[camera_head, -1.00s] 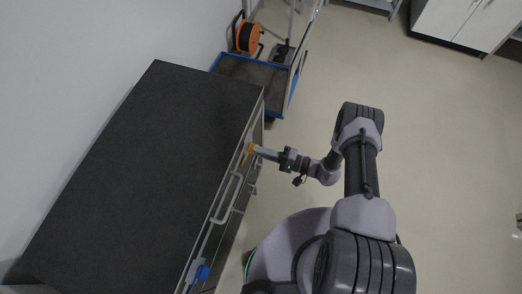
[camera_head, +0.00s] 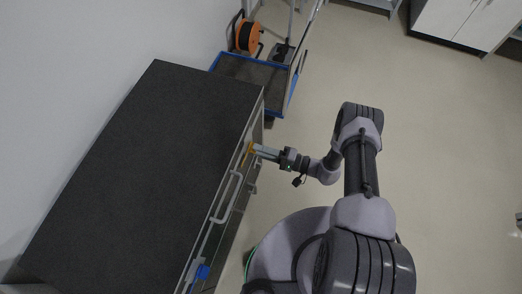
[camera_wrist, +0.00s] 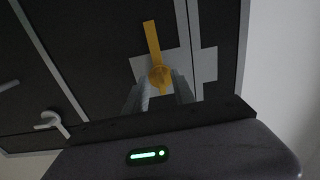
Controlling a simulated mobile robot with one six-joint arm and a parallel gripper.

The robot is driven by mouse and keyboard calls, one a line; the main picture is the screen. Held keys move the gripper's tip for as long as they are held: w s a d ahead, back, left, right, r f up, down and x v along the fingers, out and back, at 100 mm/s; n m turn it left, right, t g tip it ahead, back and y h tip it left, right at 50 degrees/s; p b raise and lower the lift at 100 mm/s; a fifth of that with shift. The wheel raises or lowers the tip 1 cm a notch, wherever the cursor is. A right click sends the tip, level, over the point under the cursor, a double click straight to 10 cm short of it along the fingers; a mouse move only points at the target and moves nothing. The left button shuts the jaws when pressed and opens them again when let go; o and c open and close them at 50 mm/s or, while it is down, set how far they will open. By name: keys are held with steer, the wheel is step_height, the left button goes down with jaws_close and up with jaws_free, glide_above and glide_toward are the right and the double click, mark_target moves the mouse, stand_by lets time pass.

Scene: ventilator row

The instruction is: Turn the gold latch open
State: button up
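The gold latch (camera_head: 249,147) is on the front side of the dark-topped cabinet (camera_head: 150,150), near its far end. In the wrist view the gold latch (camera_wrist: 153,43) has a round hub and a bar pointing up the picture, roughly parallel to the pale seam beside it. The bar lies over a grey plate (camera_wrist: 141,68) and does not cross the seam. My gripper (camera_head: 258,151) is at the latch. In the wrist view my gripper (camera_wrist: 160,88) has its two fingers apart, one on each side below the hub. Contact with the hub cannot be told.
A second grey plate (camera_wrist: 208,66) is across the seam. A grey bar handle (camera_head: 228,198) and a blue latch (camera_head: 202,271) are nearer along the cabinet front. A blue-edged trolley (camera_head: 285,100) with an orange reel (camera_head: 249,36) stands beyond. The floor at right is clear.

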stand_by(0.3)
steer(key=p+v, duration=0.2)
steer(key=v, duration=1.5)
steer(key=shift+d, duration=0.2)
